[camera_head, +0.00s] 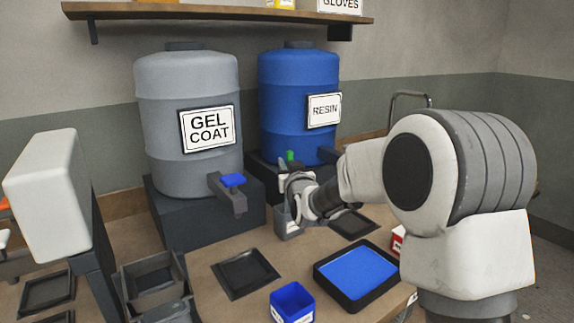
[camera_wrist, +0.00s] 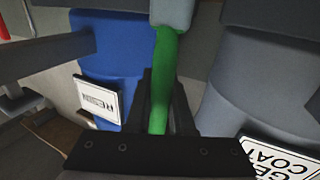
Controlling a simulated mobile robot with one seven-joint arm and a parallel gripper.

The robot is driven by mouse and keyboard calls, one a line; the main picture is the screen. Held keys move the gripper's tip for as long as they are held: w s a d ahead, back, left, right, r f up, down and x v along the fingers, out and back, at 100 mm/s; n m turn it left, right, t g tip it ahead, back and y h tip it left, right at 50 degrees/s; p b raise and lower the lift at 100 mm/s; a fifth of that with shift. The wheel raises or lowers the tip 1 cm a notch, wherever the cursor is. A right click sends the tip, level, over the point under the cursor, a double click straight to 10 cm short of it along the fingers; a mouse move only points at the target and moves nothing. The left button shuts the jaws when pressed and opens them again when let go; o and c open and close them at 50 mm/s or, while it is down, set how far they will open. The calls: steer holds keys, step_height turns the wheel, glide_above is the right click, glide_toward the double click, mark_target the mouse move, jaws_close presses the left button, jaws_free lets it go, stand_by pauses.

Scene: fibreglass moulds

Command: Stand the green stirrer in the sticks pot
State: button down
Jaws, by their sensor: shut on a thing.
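My gripper (camera_head: 293,186) is in the middle of the head view, in front of the blue resin drum. It is shut on the green stirrer (camera_wrist: 162,80), which runs between the dark fingers in the wrist view. A short green end (camera_head: 289,156) shows above the gripper in the head view. A small grey container (camera_head: 286,226), perhaps the sticks pot, stands just below the gripper, partly hidden by it. In the wrist view the stirrer's far end meets a pale grey thing (camera_wrist: 172,12) at the top edge. I cannot tell whether the stirrer is inside it.
The grey gel coat drum (camera_head: 188,95) and blue resin drum (camera_head: 297,95) stand behind on dark blocks. The gel coat tap (camera_head: 232,193) juts forward left of my gripper. A dark tray with blue (camera_head: 356,270), a blue box (camera_head: 291,303) and a flat dark mould (camera_head: 245,273) lie nearer.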

steer(key=shift+f+b, duration=2.3)
steer(key=shift+f, duration=0.15)
steer(key=c, duration=0.7)
jaws_free()
steer(key=s+d, duration=0.1)
steer(key=s, duration=0.7)
steer(key=s+d+p, duration=0.1)
steer(key=s+d, duration=0.1)
steer(key=s, duration=0.7)
steer(key=shift+d, duration=0.25)
